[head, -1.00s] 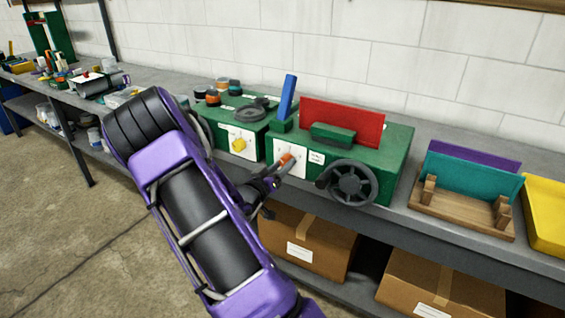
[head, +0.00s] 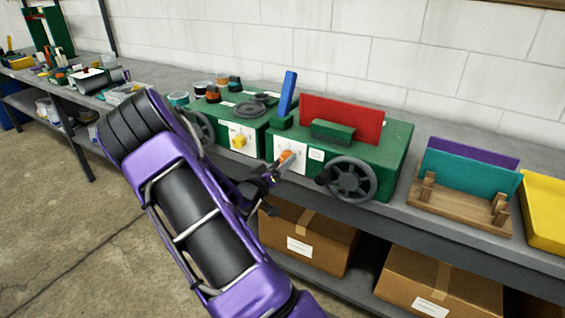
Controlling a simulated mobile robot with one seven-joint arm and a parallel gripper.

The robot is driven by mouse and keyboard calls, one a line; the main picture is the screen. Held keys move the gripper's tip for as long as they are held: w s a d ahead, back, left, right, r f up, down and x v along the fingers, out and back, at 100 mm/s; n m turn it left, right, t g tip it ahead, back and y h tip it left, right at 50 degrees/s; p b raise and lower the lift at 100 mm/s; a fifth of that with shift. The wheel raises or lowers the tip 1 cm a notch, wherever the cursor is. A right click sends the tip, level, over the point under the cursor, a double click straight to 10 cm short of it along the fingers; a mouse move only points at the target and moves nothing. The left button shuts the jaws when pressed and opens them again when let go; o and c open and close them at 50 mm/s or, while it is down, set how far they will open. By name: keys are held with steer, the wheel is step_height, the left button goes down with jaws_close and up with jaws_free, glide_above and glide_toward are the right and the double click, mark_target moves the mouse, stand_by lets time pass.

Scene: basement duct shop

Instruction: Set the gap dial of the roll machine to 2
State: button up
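A green machine (head: 392,153) with a red sheet standing in it stands on the bench. Its front has a white plate (head: 294,150) with small marks, an orange dial (head: 286,157) and a grey handwheel (head: 351,179). The marks are too small to read, so I cannot tell the dial's setting. My gripper (head: 273,177) is at the front of this machine, just below and left of the dial. Its fingers are small and dark here; I cannot tell whether they touch the dial or are open.
To the left, a second green machine (head: 251,151) has a yellow knob (head: 239,141) on a white plate. A blue lever (head: 288,93) rises between the machines. A wooden rack (head: 459,209) with coloured sheets and a yellow tray (head: 544,215) are right. Cardboard boxes (head: 314,246) sit below.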

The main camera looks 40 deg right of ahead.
steer(key=shift+o, duration=0.9)
steer(key=shift+a, duration=0.15)
steer(key=v, duration=1.7)
